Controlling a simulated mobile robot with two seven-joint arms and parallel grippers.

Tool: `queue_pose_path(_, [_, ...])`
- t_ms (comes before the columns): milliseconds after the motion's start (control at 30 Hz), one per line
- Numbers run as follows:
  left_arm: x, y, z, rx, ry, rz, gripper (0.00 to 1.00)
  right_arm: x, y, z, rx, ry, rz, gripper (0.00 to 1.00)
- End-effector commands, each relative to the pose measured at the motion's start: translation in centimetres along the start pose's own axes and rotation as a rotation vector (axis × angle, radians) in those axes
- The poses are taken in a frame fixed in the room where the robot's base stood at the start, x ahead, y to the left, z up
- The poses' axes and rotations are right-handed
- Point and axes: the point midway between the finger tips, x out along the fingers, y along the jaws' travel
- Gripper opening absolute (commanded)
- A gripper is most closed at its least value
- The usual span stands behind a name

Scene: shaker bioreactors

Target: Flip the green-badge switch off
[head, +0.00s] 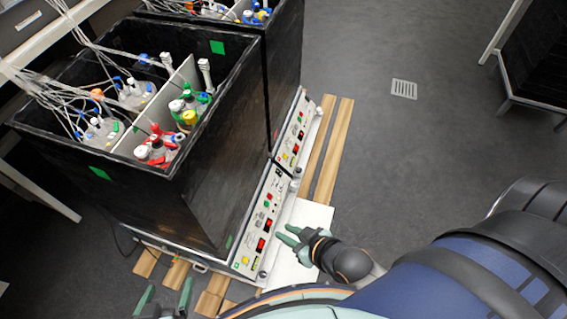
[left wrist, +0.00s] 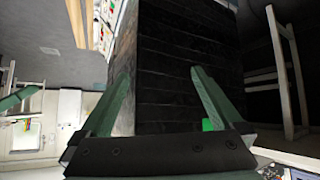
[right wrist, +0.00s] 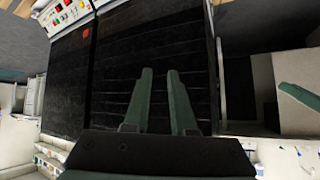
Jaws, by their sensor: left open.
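The near black shaker box (head: 190,190) carries green square badges, one low on its panel-side wall (head: 228,242). A white control panel (head: 254,238) with red-lit displays or switches runs along its base. The individual switch positions are too small to tell. My left gripper (head: 165,300) is open and empty at the bottom, left of the panel's near end; a green badge (left wrist: 208,124) shows by its finger in the left wrist view. My right gripper (head: 284,234) is beside the panel, its fingers slightly apart with nothing between them. It also shows in the right wrist view (right wrist: 160,72).
A second black shaker box with a similar panel (head: 296,130) stands behind. Bottles with colored caps and tubing fill both boxes. A red badge (right wrist: 87,33) shows in the right wrist view. Wooden slats (head: 328,150) lie along the panels. Open grey floor with a drain (head: 403,88) lies right.

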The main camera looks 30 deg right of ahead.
Motion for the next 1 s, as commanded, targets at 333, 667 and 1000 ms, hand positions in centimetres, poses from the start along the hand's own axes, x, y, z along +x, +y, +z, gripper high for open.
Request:
queue_pose_path(333, [-6.5,-1.0,-4.6,-0.013,-0.017,-0.041,1.00,-6.5,1.1,-4.3,0.010,-0.022,0.043,0.00])
queue_pose_path(667, [-6.9,-1.1,-4.7,-0.021,-0.015,-0.047,1.00,-6.9,1.1,-4.3,0.021,-0.022,0.048,0.00])
queue_pose_path(1000, [-6.8,-1.1,-4.7,-0.021,-0.016,-0.047,0.78,-6.8,1.1,-4.5,0.020,-0.019,0.048,0.00])
